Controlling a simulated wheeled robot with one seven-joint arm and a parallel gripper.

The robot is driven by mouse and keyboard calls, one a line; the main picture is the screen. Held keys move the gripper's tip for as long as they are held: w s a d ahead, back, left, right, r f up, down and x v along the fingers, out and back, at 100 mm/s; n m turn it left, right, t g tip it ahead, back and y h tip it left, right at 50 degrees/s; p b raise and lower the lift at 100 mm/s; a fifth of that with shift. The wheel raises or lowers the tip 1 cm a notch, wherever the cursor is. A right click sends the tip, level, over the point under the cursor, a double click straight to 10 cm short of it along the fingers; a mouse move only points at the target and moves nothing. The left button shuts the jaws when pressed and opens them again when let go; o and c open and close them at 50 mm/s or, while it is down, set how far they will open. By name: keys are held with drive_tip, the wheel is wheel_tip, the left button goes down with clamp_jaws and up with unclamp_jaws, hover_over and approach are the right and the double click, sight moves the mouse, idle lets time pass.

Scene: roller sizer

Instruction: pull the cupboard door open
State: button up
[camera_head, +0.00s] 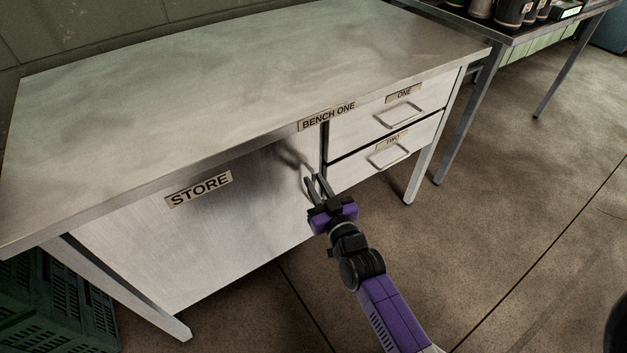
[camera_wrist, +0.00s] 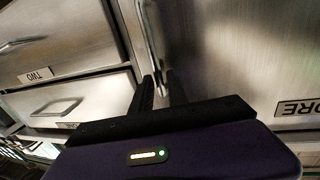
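The cupboard door (camera_head: 215,225) is the brushed metal panel marked STORE at the front left of the bench. It looks closed, in line with the bench front. Its bar handle (camera_wrist: 149,40) stands near the door's edge beside the drawers and runs down towards my gripper in the wrist view. My gripper (camera_head: 316,180) is at the handle side of the door. Its two dark fingers (camera_wrist: 162,90) are apart, with the handle's lower end appearing between them. Whether a finger touches the handle cannot be told. The door (camera_wrist: 235,60) fills the right of the wrist view.
Two closed drawers, ONE (camera_head: 400,108) and TWO (camera_head: 388,150), sit right of the door. The bench top (camera_head: 220,75) is bare. Green crates (camera_head: 50,305) stand at the lower left. A second table (camera_head: 545,30) is at the back right. The floor in front is clear.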

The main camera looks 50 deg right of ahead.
drive_tip(key=shift+x, duration=0.85)
clamp_jaws()
idle(0.8)
